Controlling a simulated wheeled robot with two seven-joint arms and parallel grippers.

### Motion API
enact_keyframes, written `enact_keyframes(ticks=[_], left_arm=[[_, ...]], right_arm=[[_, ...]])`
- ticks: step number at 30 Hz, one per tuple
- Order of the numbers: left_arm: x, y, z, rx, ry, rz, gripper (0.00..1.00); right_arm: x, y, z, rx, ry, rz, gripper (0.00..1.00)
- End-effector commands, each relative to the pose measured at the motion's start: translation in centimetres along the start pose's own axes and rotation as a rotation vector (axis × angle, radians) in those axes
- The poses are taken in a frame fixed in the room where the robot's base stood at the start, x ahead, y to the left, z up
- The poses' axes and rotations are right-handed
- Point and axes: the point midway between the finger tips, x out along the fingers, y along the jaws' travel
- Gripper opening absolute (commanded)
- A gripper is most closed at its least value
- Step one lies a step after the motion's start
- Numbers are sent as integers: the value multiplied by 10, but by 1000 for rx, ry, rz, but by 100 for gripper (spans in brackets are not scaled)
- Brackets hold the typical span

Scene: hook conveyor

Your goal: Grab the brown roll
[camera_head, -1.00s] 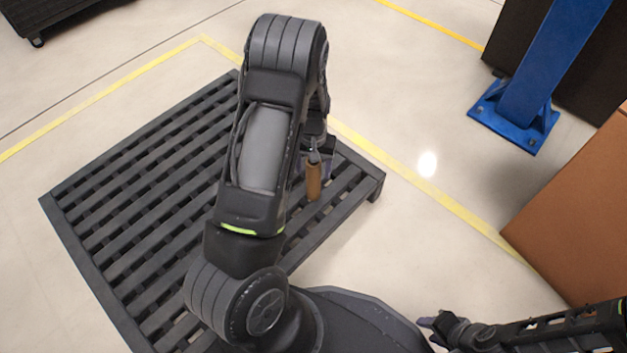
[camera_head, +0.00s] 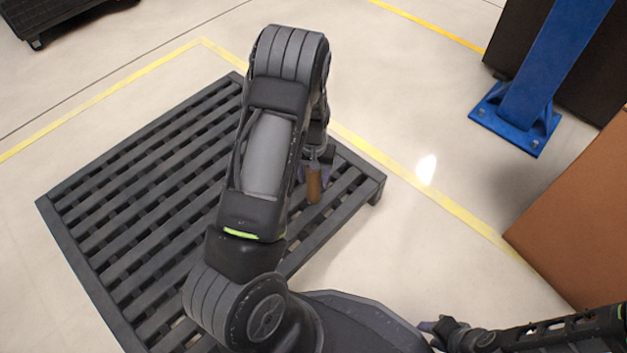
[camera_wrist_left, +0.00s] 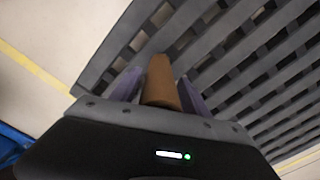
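The brown roll (camera_head: 314,186) stands at the right part of the dark slatted pallet (camera_head: 120,250). My left gripper (camera_head: 316,172) is at the roll's upper part, partly hidden by its arm in the head view. In the left wrist view the roll (camera_wrist_left: 160,80) lies between the two purple-grey fingers of my left gripper (camera_wrist_left: 158,90). The fingers are spread, one on each side of the roll; firm contact is not visible. My right gripper (camera_head: 432,330) is at the lower right, away from the roll, its opening unclear.
A blue post (camera_head: 540,80) with a bolted base stands at the upper right. A brown box (camera_head: 580,220) stands at the right edge. Yellow floor lines (camera_head: 440,195) run around the pallet. The floor between pallet and post is clear.

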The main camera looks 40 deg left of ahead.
Motion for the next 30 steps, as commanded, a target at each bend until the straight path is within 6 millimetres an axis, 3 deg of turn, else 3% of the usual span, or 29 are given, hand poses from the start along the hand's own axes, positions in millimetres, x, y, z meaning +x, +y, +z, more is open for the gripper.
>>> enact_keyframes(ticks=[19, 30], left_arm=[[0, 0, 0, 0, 0, 0, 0], [-8, 0, 0, 0, 1, 0, 0]], right_arm=[[0, 0, 0, 0, 0, 0, 36], [-5, -2, 0, 0, -2, 0, 36]])
